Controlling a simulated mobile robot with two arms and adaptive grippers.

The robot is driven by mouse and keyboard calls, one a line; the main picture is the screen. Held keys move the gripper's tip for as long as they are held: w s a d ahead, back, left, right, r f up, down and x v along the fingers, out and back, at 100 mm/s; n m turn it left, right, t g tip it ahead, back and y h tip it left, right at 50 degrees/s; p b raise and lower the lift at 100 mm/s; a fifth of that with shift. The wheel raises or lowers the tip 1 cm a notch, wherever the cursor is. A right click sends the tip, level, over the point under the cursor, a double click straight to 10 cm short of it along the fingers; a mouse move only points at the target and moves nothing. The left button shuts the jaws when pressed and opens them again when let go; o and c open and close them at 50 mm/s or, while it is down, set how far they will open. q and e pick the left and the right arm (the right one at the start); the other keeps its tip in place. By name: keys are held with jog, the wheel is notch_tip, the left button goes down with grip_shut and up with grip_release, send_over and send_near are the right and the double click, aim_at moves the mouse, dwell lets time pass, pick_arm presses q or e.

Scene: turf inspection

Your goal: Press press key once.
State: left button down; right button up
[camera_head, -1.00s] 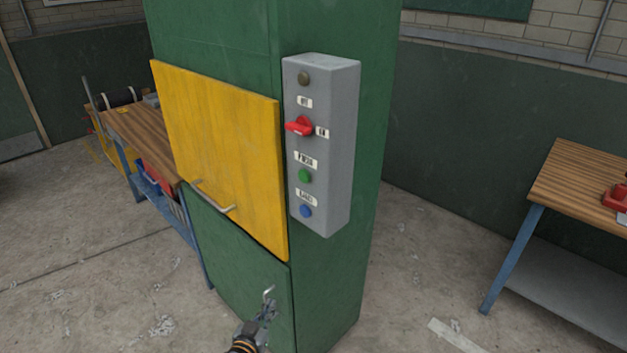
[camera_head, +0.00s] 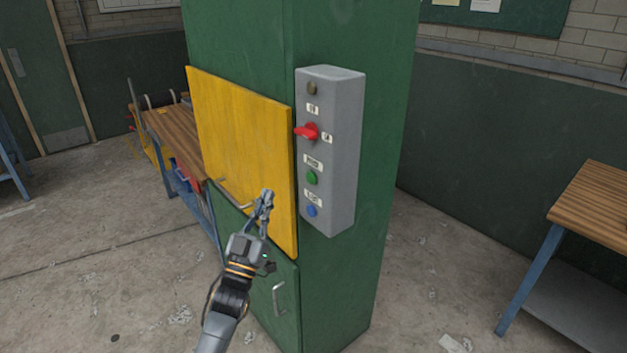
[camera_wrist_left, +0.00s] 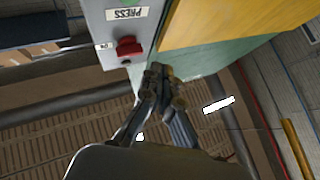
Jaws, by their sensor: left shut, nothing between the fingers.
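A grey control box (camera_head: 343,150) is fixed to the green cabinet. It carries a dark round part at the top, a red switch (camera_head: 308,131), a green button (camera_head: 312,177) and a blue button (camera_head: 312,211). The label just above the green button reads PRESS in the left wrist view (camera_wrist_left: 126,13), where it is upside down near the red switch (camera_wrist_left: 129,47). My left gripper (camera_head: 267,194) is shut and empty, in front of the yellow panel, left of the box and apart from the buttons. My right gripper is not in view.
A yellow panel (camera_head: 235,140) with a handle stands out on the green cabinet (camera_head: 385,120) left of the box. A lower door handle (camera_head: 279,299) sticks out. Wooden benches stand behind left (camera_head: 172,135) and at right (camera_head: 595,200).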

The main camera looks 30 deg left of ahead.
aim_at(311, 178)
pick_arm(q)
jog(key=w+d+b, duration=0.3)
jog(key=w, duration=0.5)
jog(key=shift+w+d, duration=0.15)
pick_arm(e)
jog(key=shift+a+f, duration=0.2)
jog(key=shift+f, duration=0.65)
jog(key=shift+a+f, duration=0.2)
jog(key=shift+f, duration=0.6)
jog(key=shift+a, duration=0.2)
pick_arm(q)
jog(key=shift+w+d+b, duration=0.15)
jog(key=shift+w+b, duration=0.2)
jog(key=shift+w, duration=0.05)
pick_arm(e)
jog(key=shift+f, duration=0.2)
